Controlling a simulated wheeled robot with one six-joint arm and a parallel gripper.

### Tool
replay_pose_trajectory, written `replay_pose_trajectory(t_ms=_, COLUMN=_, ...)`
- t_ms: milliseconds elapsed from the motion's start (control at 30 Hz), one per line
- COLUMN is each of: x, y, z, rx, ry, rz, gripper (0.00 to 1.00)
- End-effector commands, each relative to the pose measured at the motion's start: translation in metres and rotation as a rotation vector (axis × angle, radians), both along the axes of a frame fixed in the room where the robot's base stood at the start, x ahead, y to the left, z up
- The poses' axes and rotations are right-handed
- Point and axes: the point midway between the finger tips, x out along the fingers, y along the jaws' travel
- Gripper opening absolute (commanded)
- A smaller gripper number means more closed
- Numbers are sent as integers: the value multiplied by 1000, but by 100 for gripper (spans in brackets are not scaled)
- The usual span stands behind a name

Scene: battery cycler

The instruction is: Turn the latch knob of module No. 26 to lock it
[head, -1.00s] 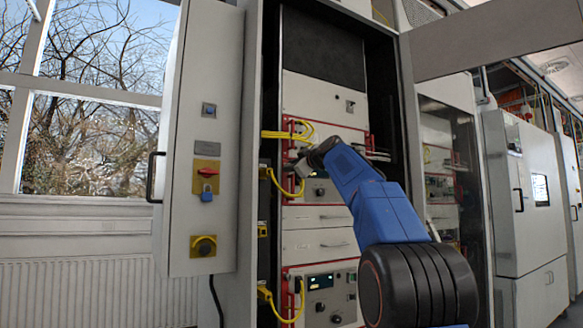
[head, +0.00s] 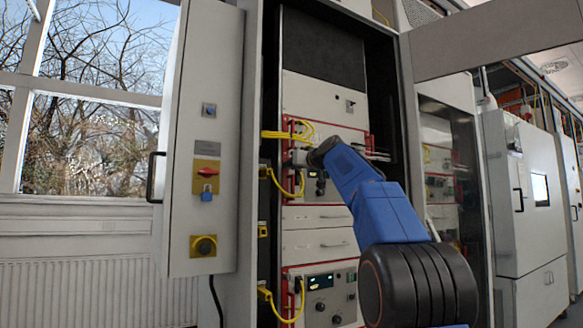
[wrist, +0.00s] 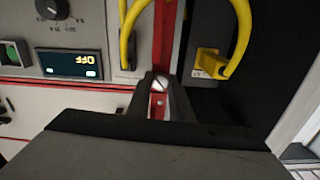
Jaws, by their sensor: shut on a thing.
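A small silver knob with a dark slot line (wrist: 160,83) sits on the red vertical strip of a module front in the wrist view. My gripper (wrist: 161,98) has its two dark fingers on either side of this knob, shut on it. The module (wrist: 40,95) has a pale front; its small display (wrist: 68,65) reads OFF upside down in this view. In the head view my gripper (head: 299,157) is at the left edge of a middle module in the open cabinet. The knob is hidden there, and no module number can be read.
A yellow cable (wrist: 240,35) loops to a yellow plug (wrist: 211,63) close to the knob; another yellow cable (wrist: 127,30) runs on the other side. In the head view the cabinet door (head: 205,130) stands open on the left. Another module (head: 320,290) lies below.

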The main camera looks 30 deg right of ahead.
Motion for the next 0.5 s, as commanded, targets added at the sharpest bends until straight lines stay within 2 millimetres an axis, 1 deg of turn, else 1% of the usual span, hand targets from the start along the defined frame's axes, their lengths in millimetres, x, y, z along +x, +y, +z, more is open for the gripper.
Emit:
replay_pose_trajectory(t_ms=200, x=0, y=0, z=-1, rx=206, ry=8, rz=0, gripper=0)
replay_pose_trajectory(t_ms=500, x=0, y=0, z=-1, rx=469, ry=17, rz=0, gripper=0)
